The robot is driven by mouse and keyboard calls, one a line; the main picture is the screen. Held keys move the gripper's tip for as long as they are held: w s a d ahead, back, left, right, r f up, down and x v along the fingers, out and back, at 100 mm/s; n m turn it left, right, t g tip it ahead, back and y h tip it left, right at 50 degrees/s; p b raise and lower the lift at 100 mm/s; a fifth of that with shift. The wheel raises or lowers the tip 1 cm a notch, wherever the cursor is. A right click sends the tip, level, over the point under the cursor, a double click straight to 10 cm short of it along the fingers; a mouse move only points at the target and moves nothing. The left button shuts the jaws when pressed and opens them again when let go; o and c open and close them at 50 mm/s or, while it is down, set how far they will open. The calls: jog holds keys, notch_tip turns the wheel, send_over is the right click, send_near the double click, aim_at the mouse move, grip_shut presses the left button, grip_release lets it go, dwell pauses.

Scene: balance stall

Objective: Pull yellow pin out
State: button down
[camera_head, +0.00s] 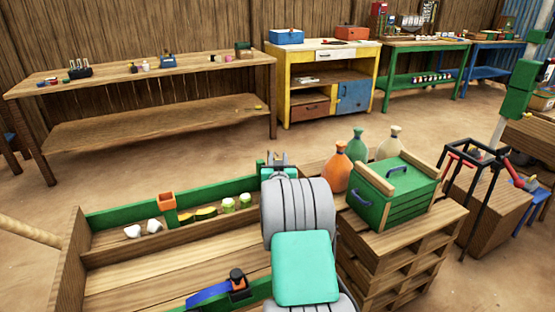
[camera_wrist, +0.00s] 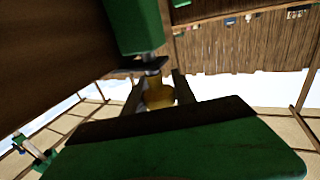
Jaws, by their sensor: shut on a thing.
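The yellow pin (camera_wrist: 160,93) shows in the middle of the wrist view as a dull yellow, rounded piece. My gripper (camera_wrist: 158,97) is shut on it, with one dark finger on each side. A grey metal part sits just above the yellow piece, under a green block (camera_wrist: 134,25). A large green surface (camera_wrist: 190,145) fills the bottom of the wrist view and hides part of the fingers. In the head view my arm covers the place where I hold the pin, so the pin does not show there.
A wooden stall tray (camera_head: 150,262) with green rails holds small white, yellow and green pieces. To its right, a green crate (camera_head: 392,190) and several tied sacks (camera_head: 336,168) stand on pallets. A long wooden workbench (camera_head: 150,75) stands behind, with open floor between.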

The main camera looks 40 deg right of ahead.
dwell(0.5)
jog(key=shift+w+r+p, duration=0.1)
jog(key=shift+r+p, duration=0.35)
jog(key=shift+r, duration=1.9)
jog(key=c, duration=1.3)
grip_release()
jog(key=shift+a, duration=0.1)
jog(key=shift+o, duration=1.2)
jog(key=shift+f, duration=0.1)
jog(key=v, duration=0.7)
jog(key=shift+s+a+p, duration=0.2)
jog(key=shift+s+p, duration=0.1)
jog(key=shift+s, duration=0.1)
